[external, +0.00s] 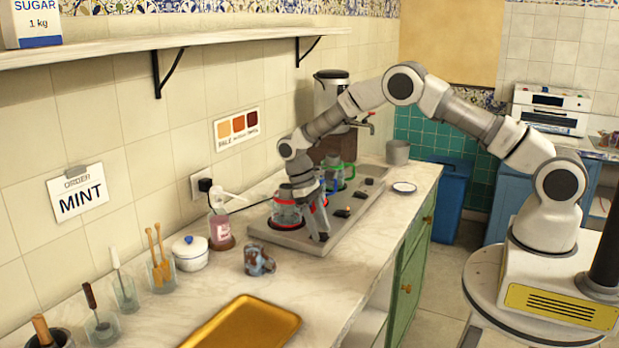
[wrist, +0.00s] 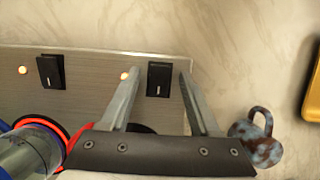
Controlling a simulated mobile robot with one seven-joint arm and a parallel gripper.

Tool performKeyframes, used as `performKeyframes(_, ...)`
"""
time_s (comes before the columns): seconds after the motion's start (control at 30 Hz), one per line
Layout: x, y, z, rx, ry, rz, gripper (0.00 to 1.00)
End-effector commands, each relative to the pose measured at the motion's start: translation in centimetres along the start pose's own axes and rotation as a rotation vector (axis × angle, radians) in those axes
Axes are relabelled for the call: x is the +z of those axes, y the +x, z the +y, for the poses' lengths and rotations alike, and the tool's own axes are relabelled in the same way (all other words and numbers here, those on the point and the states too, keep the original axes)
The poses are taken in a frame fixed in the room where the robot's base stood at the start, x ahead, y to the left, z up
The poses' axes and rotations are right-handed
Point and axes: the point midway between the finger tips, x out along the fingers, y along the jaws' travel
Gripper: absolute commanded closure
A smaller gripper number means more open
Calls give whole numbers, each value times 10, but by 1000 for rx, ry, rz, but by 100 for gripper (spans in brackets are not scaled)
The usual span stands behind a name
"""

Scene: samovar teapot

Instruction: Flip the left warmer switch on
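The metal warmer plate (external: 340,215) stands on the counter. Its near-left burner has a red ring (external: 284,225) with a glass pot on it. My gripper (wrist: 159,74) is open and empty, one finger on each side of the left switch; contact cannot be told. In the external view my gripper (external: 318,236) covers that switch.
A glass pot (wrist: 30,150) is close to my gripper in the wrist view. A blue-brown mug (external: 259,262) stands left of the warmer, and a gold tray (external: 243,322) lies nearer. A green-handled pot (external: 335,172) is behind.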

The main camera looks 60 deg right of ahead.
Motion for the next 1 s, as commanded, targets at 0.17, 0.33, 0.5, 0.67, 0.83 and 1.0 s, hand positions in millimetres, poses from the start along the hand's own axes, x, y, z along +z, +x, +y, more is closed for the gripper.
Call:
performKeyframes(0.17,0,-1,0,0,0,0,38)
performKeyframes(0.33,-1,-15,0,0,0,3,38)
performKeyframes(0.5,-2,-51,0,0,0,6,38)
performKeyframes(0.67,-1,-90,0,0,0,5,38)
performKeyframes(0.83,-1,-122,0,0,0,4,38)
performKeyframes(1.0,0,-149,0,0,0,3,38)
